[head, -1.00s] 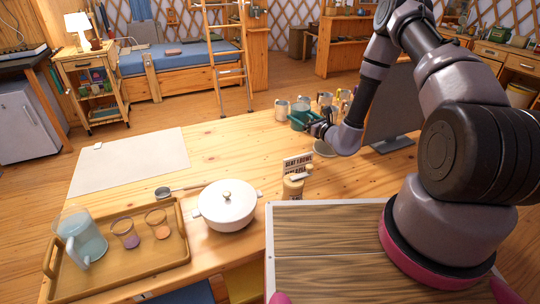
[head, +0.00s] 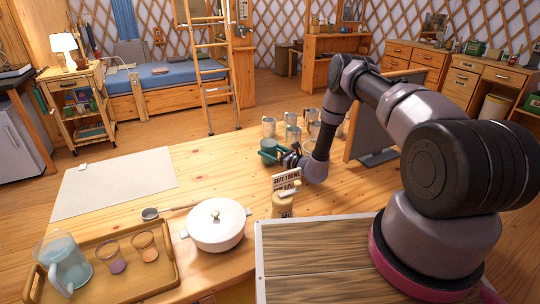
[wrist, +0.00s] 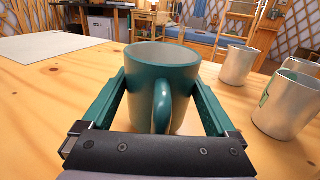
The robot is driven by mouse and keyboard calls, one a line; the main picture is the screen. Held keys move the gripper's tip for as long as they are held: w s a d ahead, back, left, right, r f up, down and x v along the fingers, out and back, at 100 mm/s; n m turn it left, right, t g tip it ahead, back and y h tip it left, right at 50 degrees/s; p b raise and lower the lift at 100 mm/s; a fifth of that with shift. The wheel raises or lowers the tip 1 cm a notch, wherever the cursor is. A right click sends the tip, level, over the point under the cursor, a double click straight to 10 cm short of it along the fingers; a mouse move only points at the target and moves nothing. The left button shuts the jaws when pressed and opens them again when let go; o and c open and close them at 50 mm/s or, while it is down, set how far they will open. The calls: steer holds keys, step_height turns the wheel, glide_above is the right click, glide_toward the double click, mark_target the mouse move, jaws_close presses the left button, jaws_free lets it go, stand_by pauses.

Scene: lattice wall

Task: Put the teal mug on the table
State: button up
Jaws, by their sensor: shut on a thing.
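The teal mug (head: 270,152) is near the middle of the wooden table (head: 205,165), in front of the grey mugs. In the wrist view the mug (wrist: 165,75) is upright, with its handle toward the camera and its pale inside showing. My gripper (wrist: 160,88) is shut on it, with one green finger along each side; it also shows in the head view (head: 284,155). The mug's base is hidden behind the gripper body in the wrist view. I cannot tell whether it touches the table.
Several grey mugs (head: 292,133) stand just behind the teal mug. A jar with a small sign (head: 284,203) and a white pot (head: 216,224) are nearer me. A tray (head: 165,272) holds a jug and glasses. A pale mat (head: 115,180) lies left; wood between is clear.

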steer(key=shift+f, duration=0.8)
steer(key=shift+f, duration=0.15)
steer(key=shift+s+f, duration=0.15)
steer(key=shift+f, duration=0.05)
